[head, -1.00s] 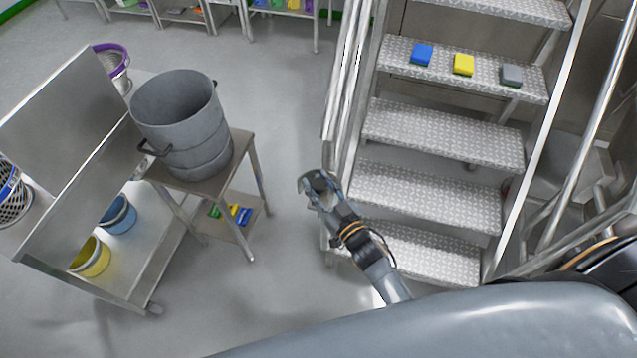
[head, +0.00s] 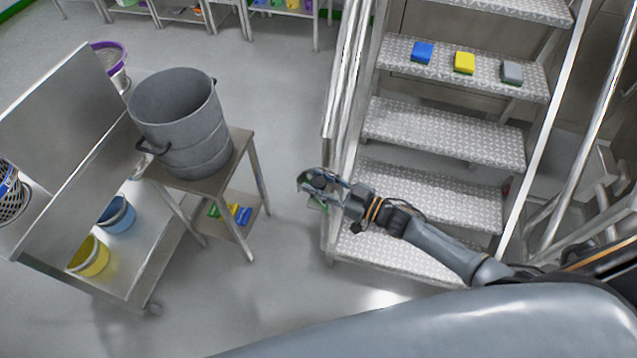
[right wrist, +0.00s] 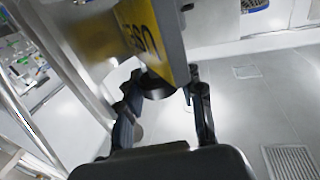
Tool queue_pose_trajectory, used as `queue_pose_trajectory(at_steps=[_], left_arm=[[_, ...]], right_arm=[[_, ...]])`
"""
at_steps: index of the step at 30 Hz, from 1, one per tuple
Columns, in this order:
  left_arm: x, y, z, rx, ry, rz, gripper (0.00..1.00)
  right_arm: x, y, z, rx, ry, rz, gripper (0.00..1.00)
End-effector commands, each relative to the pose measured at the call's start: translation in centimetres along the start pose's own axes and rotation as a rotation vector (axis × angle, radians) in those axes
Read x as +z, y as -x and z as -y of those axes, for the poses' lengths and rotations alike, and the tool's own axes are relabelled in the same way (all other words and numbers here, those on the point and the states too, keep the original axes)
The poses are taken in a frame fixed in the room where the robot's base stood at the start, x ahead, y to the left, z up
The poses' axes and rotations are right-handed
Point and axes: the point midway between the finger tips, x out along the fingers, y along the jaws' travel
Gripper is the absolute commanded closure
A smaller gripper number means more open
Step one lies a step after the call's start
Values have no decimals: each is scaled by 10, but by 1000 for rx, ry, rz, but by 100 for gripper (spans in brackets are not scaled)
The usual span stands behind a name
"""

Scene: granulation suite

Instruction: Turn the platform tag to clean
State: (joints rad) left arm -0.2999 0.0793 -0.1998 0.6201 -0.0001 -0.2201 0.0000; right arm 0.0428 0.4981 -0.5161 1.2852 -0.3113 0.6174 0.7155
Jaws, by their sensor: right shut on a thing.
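The platform tag (right wrist: 150,30) shows in the right wrist view as a small block with a yellow face and dark, rotated, partly cut-off letters. My right gripper (head: 314,182) is beside the left rail of the steps in the head view. In the right wrist view its fingers (right wrist: 165,78) are on both sides of a dark round piece at the tag's lower end, shut on the tag. My left gripper is not in view.
Metal steps (head: 445,131) with handrails stand on the right. Blue (head: 422,53), yellow (head: 464,62) and grey (head: 511,72) sponges lie on one tread. A grey drum (head: 180,122) stands on a small table at left, near a metal cart (head: 130,287). Floor between is clear.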

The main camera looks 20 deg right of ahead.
Motion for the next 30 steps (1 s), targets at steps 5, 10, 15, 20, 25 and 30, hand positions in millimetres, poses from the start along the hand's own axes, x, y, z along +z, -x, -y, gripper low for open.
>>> queue_pose_trajectory(at_steps=[5,10,15,20,25,30], left_arm=[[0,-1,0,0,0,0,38],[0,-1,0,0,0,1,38],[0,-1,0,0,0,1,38],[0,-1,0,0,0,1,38],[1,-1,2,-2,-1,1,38],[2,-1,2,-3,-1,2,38]], right_arm=[[0,0,0,-12,-1,-1,94],[-1,0,0,-12,-1,-2,94],[-1,0,0,-11,-1,-2,50],[-1,0,0,-11,-1,-2,38],[0,0,0,-11,0,-1,38],[0,11,0,-11,-1,0,38]])
